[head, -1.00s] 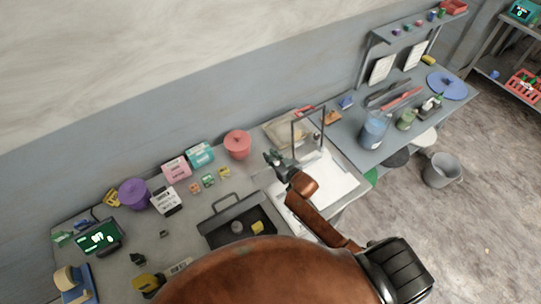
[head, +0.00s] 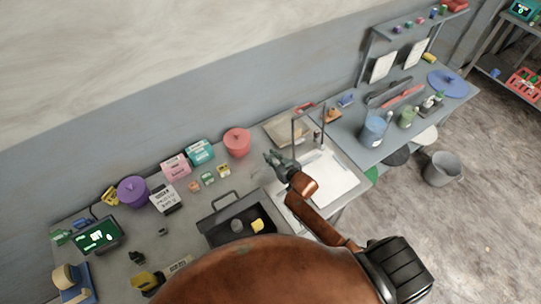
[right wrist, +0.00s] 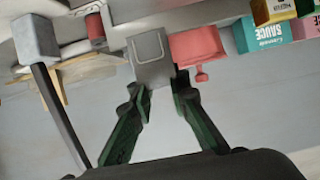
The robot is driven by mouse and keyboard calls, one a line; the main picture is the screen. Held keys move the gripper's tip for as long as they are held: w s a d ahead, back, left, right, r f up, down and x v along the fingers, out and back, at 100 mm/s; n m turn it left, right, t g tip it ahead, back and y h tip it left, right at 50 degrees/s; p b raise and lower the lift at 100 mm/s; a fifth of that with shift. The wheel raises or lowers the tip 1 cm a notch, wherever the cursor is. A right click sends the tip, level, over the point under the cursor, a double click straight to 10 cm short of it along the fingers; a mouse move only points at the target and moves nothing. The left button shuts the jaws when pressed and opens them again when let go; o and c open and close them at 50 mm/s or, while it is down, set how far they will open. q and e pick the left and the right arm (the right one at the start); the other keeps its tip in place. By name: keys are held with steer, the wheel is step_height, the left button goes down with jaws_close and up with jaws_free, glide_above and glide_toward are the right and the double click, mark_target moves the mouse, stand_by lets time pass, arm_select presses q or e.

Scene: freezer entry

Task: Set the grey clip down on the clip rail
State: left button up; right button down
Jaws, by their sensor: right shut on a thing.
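My right gripper (head: 272,158) is above the bench, left of the upright metal frame and right of the red pot. In the right wrist view its green fingertips (right wrist: 160,88) are closed on a squarish grey piece with a pale loop outline, which looks like the grey clip (right wrist: 150,62). The clip is too small to make out in the head view. A raised grey rail (head: 415,32) at the back right has small coloured things on top and white sheets below it. It may be the clip rail, but I cannot tell for sure. My left gripper is not in view.
The metal frame (head: 294,130) stands close to the gripper. The red pot (head: 237,143), a teal box (head: 200,151) and a pink box (head: 176,167) line the wall. A dark tray (head: 213,226) lies in front. A blue-grey table (head: 352,134) stands at the right.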

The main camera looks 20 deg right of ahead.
steer(key=shift+f+b, duration=0.4)
steer(key=shift+f, duration=0.45)
steer(key=c, duration=1.8)
jaws_free()
steer(key=shift+o, duration=0.2)
steer(key=shift+r, duration=0.1)
steer(key=v, duration=1.2)
steer(key=shift+a, duration=0.1)
